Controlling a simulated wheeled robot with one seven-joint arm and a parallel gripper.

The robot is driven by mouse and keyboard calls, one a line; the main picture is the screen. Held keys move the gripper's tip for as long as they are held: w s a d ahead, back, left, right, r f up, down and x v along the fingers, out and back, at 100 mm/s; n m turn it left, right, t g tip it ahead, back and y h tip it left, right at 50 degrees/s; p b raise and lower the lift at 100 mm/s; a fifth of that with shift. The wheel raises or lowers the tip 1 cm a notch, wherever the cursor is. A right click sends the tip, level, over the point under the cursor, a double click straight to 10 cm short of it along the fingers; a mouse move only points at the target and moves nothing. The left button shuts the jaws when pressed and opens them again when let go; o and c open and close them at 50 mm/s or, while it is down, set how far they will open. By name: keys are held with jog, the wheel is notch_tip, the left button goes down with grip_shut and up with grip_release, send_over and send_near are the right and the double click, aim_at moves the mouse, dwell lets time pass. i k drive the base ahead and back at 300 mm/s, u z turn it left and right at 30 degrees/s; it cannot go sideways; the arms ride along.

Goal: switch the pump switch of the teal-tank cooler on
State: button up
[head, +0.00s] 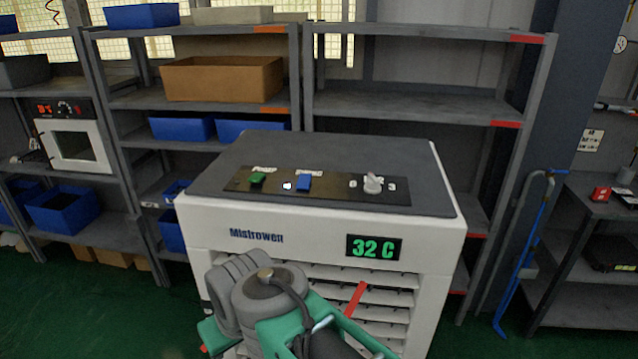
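A white cooler (330,222) with a dark top stands in front of me. Its front reads "Mistrowen" and a display (373,248) shows 32 C in green. A black control panel (330,191) on top carries a green switch (257,178), a blue switch (303,182) and a light grey knob (373,184). The small labels above the switches are too blurred to read surely. A small white spot (287,186) shows left of the blue switch. No teal tank is visible. My arm covers the cooler's lower front; my gripper is not visible.
Grey shelves with blue bins (182,128) and a brown box (222,78) stand behind. A white oven-like device (74,140) is at left. A blue hand truck (528,250) and a dark bench (600,205) are at right. A red strip (355,299) hangs at the cooler's vents.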

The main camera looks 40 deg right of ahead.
aim_at(257, 177)
jog(key=u, duration=1.25)
jog(key=i, duration=1.05)
jog(key=z, duration=0.8)
